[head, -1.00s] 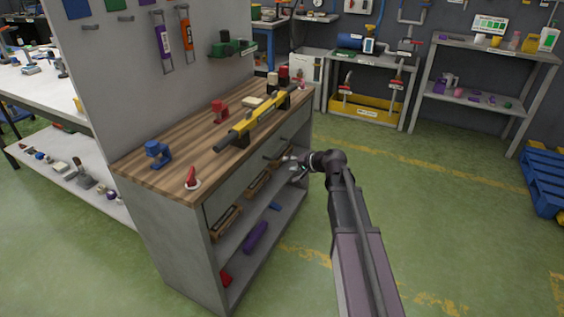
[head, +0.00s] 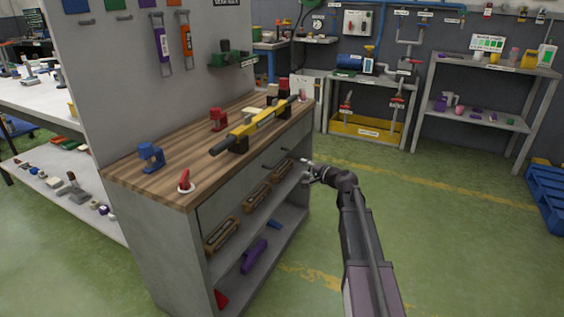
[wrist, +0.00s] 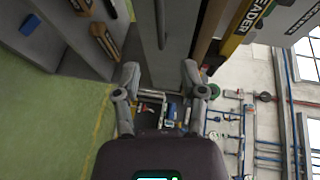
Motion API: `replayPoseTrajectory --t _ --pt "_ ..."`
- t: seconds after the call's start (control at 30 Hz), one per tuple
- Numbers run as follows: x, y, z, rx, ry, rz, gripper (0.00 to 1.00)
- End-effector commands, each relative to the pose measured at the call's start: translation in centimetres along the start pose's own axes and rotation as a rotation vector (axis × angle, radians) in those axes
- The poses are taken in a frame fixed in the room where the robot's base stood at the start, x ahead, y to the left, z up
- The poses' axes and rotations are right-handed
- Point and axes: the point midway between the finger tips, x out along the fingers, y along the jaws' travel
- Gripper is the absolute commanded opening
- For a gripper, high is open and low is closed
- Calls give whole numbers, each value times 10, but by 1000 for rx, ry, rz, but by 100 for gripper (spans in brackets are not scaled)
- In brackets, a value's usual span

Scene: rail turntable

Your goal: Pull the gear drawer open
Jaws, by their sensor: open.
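The workbench has grey drawer fronts under its wooden top. The right drawer front (head: 271,164) has a dark bar handle (head: 276,158) and looks shut. I cannot read which drawer is the gear drawer. In the wrist view a bar handle (wrist: 160,22) stands on a grey front (wrist: 178,45), ahead of my gripper. My gripper (head: 305,171) is just right of the bench's front face, apart from the handle. In the wrist view the fingers of my gripper (wrist: 160,82) are spread with nothing between them.
A yellow tool (head: 255,125) lies on the wooden bench top (head: 130,170), beside red and blue fixtures. Wooden trays (head: 222,234) and a purple part (head: 254,256) sit below in the bench.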

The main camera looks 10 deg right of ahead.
Motion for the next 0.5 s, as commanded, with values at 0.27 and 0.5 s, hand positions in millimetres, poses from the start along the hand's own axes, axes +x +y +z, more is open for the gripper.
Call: replayPoseTrajectory --t 0.27,0.5 --pt "5 0 0 -1 -1 1 54" --pt "26 1 -1 -2 0 1 54"
